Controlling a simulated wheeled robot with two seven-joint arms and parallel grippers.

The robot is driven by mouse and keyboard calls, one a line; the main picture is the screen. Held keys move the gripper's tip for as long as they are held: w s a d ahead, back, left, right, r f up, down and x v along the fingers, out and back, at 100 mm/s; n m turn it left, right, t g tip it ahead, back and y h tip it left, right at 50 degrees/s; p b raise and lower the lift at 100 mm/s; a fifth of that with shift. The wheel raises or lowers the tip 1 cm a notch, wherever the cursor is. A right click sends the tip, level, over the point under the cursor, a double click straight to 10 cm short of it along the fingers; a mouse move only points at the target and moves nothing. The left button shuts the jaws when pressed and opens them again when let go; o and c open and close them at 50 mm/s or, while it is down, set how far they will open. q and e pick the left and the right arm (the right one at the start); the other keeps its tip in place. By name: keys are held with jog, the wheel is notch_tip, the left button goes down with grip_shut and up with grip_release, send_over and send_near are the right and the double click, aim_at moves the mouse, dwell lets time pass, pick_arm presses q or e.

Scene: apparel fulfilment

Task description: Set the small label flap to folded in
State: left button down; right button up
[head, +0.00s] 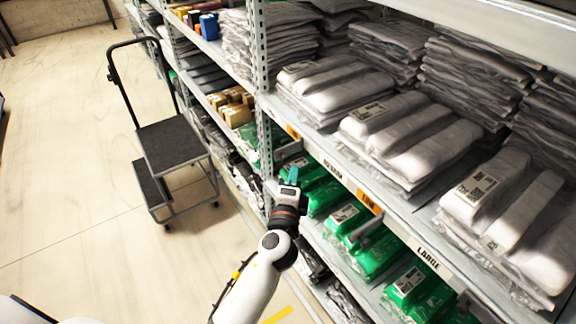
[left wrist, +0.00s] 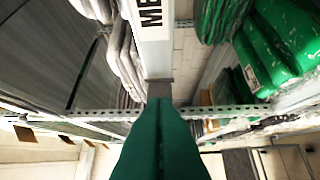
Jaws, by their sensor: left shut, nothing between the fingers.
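My left gripper (head: 292,174) has teal fingers, pressed together and empty, in front of the shelf edge left of the MEDIUM label (head: 333,168). In the left wrist view its fingers (left wrist: 153,100) point up the picture toward the shelf rail, under a label reading "ME" (left wrist: 150,14). A small grey piece (left wrist: 159,88) lies just beyond the fingertips; I cannot tell whether it is the small label flap or whether they touch it. No SMALL lettering is readable. Grey flaps stick out from the shelf edge near the middle (head: 366,225) and the LARGE label (head: 428,258). My right gripper is not in view.
Grey wrapped garments (head: 410,140) fill the upper shelf, and green packs (head: 375,250) lie below. A perforated upright (head: 262,60) stands near my gripper. A step cart (head: 175,145) stands on the open floor at left.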

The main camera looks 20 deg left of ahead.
pick_arm(q)
jog(key=shift+w+a+r, duration=0.1)
jog(key=shift+w+a, duration=0.5)
jog(key=shift+a, duration=0.25)
jog(key=shift+a+p, duration=0.1)
jog(key=shift+p, duration=0.2)
